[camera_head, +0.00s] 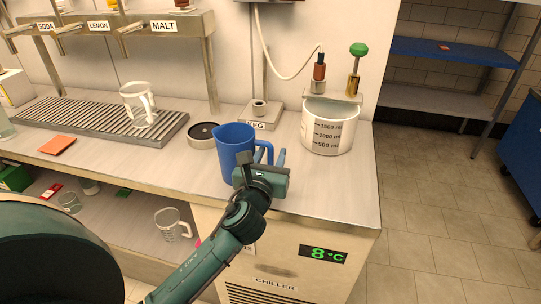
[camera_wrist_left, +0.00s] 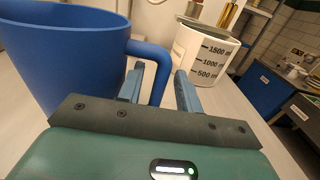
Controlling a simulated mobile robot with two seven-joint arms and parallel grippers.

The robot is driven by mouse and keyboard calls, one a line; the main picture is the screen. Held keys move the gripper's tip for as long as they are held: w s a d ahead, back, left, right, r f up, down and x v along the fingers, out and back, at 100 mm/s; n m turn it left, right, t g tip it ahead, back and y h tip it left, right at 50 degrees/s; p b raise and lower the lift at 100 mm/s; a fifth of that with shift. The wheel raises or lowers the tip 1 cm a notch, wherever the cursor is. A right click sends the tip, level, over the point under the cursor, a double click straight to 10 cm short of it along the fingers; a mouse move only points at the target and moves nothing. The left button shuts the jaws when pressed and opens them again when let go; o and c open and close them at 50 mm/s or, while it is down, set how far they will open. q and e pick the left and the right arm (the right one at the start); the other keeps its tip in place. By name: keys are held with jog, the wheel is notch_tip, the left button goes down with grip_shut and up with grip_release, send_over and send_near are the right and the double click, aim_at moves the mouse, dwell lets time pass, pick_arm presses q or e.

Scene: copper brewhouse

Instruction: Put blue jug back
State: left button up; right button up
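The blue jug (camera_head: 234,150) stands upright on the counter, its handle toward the right. It also fills the left of the left wrist view (camera_wrist_left: 60,50). My left gripper (camera_head: 266,162) is at the jug's handle. In the left wrist view its two fingers (camera_wrist_left: 160,88) stand apart, one on each side of the handle (camera_wrist_left: 163,62), with space showing between. I cannot tell whether either finger touches it. A round holder with a dark inside (camera_head: 203,132) lies on the counter just left of and behind the jug. My right gripper is not in view.
A white measuring bucket (camera_head: 330,126) stands right of the jug, near the counter's right end. The KEG fitting (camera_head: 261,116) is behind. A white jug (camera_head: 139,104) stands on the drip grate (camera_head: 90,117) under the taps. An orange cloth (camera_head: 57,145) lies at the left.

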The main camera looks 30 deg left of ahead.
pick_arm(q)
jog(key=shift+r, duration=0.1)
jog(key=v, duration=1.2)
jog(key=s+d+f+n+g+h, duration=0.3)
jog(key=f+n, duration=0.6)
jog(key=n, duration=0.6)
jog(key=s+d+f+n+g+h, duration=0.3)
jog(key=s+d+f+n+h, duration=0.2)
jog(key=n, duration=1.1)
jog(key=shift+s+d+f+b, duration=0.3)
jog(key=shift+s+d+f, duration=0.5)
jog(key=shift+d+f, duration=0.8)
jog(key=shift+a+f+h, duration=0.25)
jog(key=shift+a+h, duration=0.05)
